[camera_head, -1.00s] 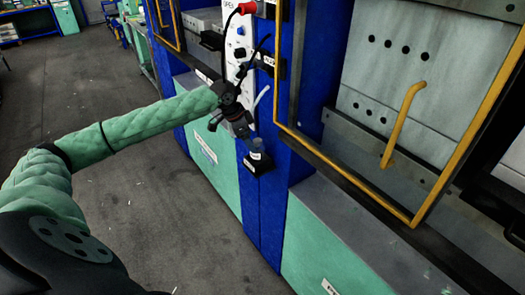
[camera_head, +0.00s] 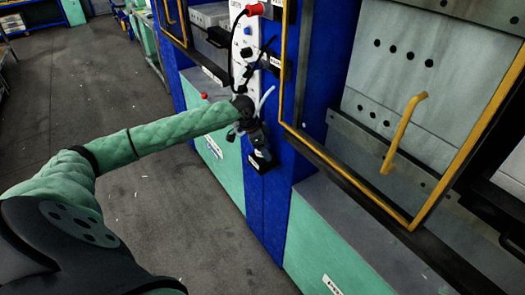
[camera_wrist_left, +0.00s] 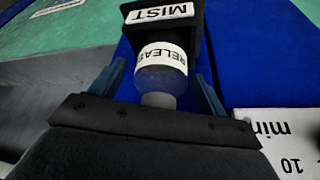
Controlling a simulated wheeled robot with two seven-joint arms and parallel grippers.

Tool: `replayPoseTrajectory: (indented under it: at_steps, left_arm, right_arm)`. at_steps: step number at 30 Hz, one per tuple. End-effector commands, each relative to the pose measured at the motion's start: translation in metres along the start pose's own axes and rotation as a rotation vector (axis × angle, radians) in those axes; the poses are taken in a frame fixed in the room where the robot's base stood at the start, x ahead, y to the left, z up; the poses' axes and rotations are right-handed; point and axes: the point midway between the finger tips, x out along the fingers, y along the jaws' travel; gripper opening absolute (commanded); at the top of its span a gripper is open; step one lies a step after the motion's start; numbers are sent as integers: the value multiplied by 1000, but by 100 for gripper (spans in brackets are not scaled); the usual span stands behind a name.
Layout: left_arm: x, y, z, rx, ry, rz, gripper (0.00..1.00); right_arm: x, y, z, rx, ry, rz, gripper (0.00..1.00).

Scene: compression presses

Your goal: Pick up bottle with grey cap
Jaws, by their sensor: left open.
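The bottle (camera_wrist_left: 160,72) shows in the left wrist view, with a white label reading "RELEASE" and a grey cap (camera_wrist_left: 158,100) toward my gripper. It stands in a black holder (camera_wrist_left: 160,14) marked "MIST". My left gripper (camera_wrist_left: 157,74) is open, with one finger on each side of the bottle and a visible gap to each. In the head view my left gripper (camera_head: 258,140) is at the holder (camera_head: 263,163) on the blue post and mostly hides the bottle. My right gripper is not in view.
The holder is fixed to a blue post (camera_head: 262,215) between two presses. A white control panel (camera_head: 243,50) with black cables is above. A yellow-framed press guard (camera_head: 350,170) stands close on the right. Open grey floor (camera_head: 170,225) lies to the left.

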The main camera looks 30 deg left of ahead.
Motion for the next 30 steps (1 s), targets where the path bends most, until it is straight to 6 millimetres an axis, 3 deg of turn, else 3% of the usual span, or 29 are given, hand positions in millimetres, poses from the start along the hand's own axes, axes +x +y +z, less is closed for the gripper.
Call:
replayPoseTrajectory:
  at_steps: [11,18,30]
  left_arm:
    - [7,0,0,0,0,0,74]
    - [7,0,0,0,0,0,27]
    - [1,0,-2,1,1,-2,27]
  right_arm:
    - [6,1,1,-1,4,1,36]
    - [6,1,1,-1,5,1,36]
    - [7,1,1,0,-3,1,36]
